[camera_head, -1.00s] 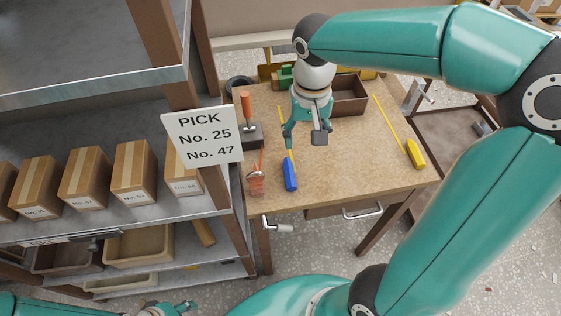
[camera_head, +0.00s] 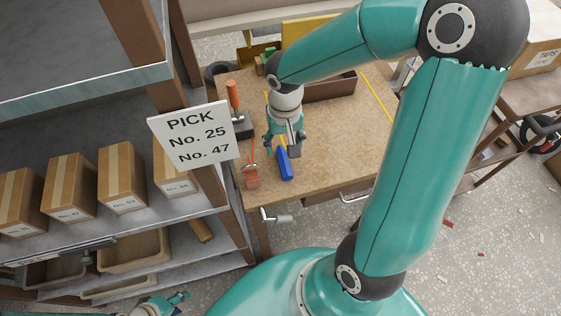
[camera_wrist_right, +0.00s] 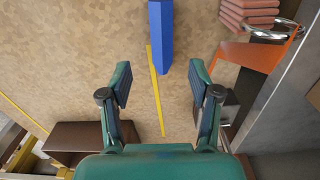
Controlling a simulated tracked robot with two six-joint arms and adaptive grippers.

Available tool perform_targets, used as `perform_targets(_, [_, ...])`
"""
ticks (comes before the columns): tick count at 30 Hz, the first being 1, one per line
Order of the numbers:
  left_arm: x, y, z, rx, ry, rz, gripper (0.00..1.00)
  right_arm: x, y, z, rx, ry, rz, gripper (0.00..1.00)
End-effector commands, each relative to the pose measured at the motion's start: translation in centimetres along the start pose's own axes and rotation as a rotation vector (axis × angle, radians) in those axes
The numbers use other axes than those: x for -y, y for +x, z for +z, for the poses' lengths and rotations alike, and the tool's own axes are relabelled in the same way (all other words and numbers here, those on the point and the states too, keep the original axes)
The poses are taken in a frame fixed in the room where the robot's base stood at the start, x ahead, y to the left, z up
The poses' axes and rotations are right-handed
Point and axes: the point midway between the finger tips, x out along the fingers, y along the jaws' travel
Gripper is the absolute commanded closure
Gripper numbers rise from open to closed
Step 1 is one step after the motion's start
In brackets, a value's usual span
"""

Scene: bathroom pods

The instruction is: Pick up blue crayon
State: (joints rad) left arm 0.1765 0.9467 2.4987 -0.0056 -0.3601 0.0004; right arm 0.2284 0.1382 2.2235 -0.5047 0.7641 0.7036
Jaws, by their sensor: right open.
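The blue crayon (camera_head: 285,168) lies on the wooden workbench (camera_head: 330,140), beside a thin yellow line. In the right wrist view the blue crayon (camera_wrist_right: 160,38) is at the top middle, its near end just beyond the space between the fingertips. My right gripper (camera_head: 284,149) is open and empty above the bench, its fingers by the crayon's far end; its two spread fingers also show in the right wrist view (camera_wrist_right: 160,75). My left gripper (camera_head: 178,300) is at the lower left edge of the head view, partly cut off, its jaw state unclear.
An orange-handled tool (camera_head: 252,178) lies just left of the crayon. A hammer-like tool (camera_head: 233,97) with an orange handle stands behind it. A brown tray (camera_head: 330,88) is at the back. A shelf with boxes (camera_head: 122,178) and a PICK sign (camera_head: 193,137) borders the bench's left.

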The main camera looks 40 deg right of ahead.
Motion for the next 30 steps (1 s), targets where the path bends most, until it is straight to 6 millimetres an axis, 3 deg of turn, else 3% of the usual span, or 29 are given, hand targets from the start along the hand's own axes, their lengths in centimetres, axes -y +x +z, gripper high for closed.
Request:
perform_targets(5, [0.0, -0.1, 0.0, 0.0, 0.0, 0.0, 0.6, 0.1, 1.2, 0.3, 0.004, 0.0, 0.001, 0.38])
perform_targets(13, [0.0, -0.1, 0.0, 0.0, 0.0, 0.0, 0.6, 0.3, 4.8, 0.7, 0.003, 0.001, 0.001, 0.38])
perform_targets(22, [0.0, -0.1, 0.0, 0.0, 0.0, 0.0, 0.6, 0.3, 5.4, 0.6, 0.0, 0.001, -0.001, 0.38])
perform_targets(30, [0.0, -0.1, 0.0, 0.0, 0.0, 0.0, 0.6, 0.3, 5.3, 0.6, 0.0, 0.002, -0.001, 0.81])
